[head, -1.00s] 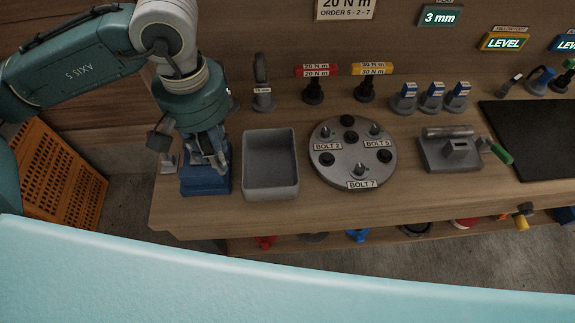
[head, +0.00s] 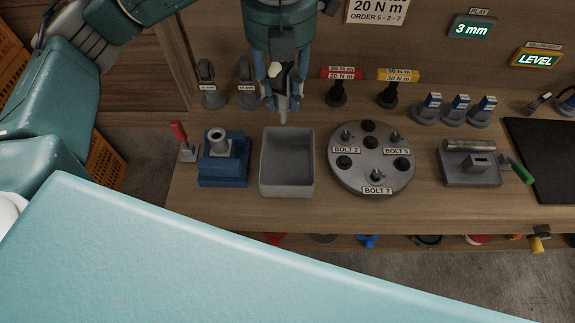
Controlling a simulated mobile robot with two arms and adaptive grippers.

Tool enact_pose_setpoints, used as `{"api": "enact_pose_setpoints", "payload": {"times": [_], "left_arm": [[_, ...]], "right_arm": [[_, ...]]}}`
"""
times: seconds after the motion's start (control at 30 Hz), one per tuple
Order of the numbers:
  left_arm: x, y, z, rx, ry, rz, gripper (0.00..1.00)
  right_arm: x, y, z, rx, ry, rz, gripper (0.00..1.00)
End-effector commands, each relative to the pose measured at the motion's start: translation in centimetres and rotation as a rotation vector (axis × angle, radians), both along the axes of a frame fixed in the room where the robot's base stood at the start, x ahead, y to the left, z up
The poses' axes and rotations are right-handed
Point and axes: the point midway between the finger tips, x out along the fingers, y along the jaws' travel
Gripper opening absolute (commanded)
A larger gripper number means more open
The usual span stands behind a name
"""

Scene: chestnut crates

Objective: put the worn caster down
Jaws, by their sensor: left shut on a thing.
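My left gripper (head: 283,108) hangs pointing down above the back edge of a grey open bin (head: 287,192). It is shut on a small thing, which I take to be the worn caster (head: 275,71). A pale bit of it shows between the fingers; the rest is mostly hidden, so its shape and tilt are hard to tell. The gripper is above the bench and apart from the bin. The bin looks empty. My right gripper is not in view.
Left of the bin stands a blue fixture (head: 222,174) with a grey socket and a red-handled lever (head: 179,132). Right of it are a round bolt plate (head: 372,158) and a grey vise-like block (head: 470,172). Small tools stand along the back. The bench front strip (head: 330,213) is clear.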

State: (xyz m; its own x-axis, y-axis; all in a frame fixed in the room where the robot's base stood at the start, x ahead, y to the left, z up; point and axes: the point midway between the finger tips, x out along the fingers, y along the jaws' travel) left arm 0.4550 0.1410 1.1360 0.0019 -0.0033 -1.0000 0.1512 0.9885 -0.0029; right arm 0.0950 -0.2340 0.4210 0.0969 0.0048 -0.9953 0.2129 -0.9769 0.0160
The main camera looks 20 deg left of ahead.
Motion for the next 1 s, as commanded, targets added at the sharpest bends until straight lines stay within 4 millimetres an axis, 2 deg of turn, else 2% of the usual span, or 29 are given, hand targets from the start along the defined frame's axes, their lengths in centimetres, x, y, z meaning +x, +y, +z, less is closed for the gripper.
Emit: {"api": "enact_pose_setpoints", "payload": {"times": [0.1, 0.2, 0.37, 0.47, 0.8, 1.0], "left_arm": [[0.4, -0.5, 0.8, -0.002, 0.003, 0.212, 0.0], [0.5, -0.7, 1.2, -0.003, 0.005, 0.331, 0.0], [0.6, -0.8, 0.5, -0.002, 0.01, 0.408, 0.0], [0.4, -0.8, -1.5, -0.001, 0.014, 0.411, 0.0], [0.4, -0.8, -10.3, -0.002, 0.015, 0.411, 0.0], [0.6, -0.7, -13.6, 0.0, 0.007, 0.412, 0.0]], "right_arm": [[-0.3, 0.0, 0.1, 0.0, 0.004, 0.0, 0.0], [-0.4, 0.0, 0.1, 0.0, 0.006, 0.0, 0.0], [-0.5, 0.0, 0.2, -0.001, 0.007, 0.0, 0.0], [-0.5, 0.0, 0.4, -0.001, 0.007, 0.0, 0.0], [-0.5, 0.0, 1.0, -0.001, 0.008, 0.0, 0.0], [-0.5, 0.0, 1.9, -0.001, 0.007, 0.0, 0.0]]}}
